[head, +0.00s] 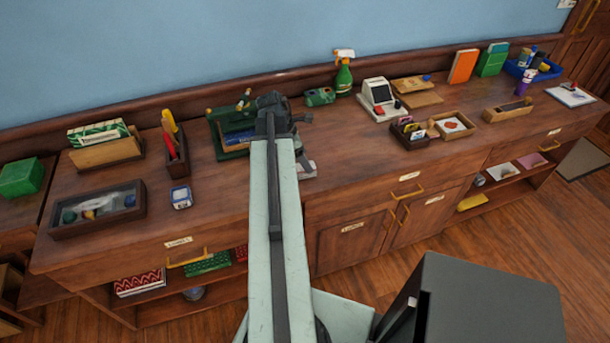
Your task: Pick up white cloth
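My arm reaches up the middle of the head view over the wooden counter. My gripper (273,102) is the dark end of it, beside a green holder near the back of the counter. Its fingers are too small and dark to tell if they are open. I cannot surely pick out the white cloth. A small pale flat thing (306,168) lies on the counter just right of my arm, partly hidden by it. Another pale folded or flat thing (503,171) lies on the open shelf at the right, next to a pink one (532,160).
A green spray bottle (343,75) and a white register-like machine (379,98) stand right of my gripper. A dark tray (98,228) and a blue-white device (181,197) are at left. Bare counter (350,182) shows at the front middle.

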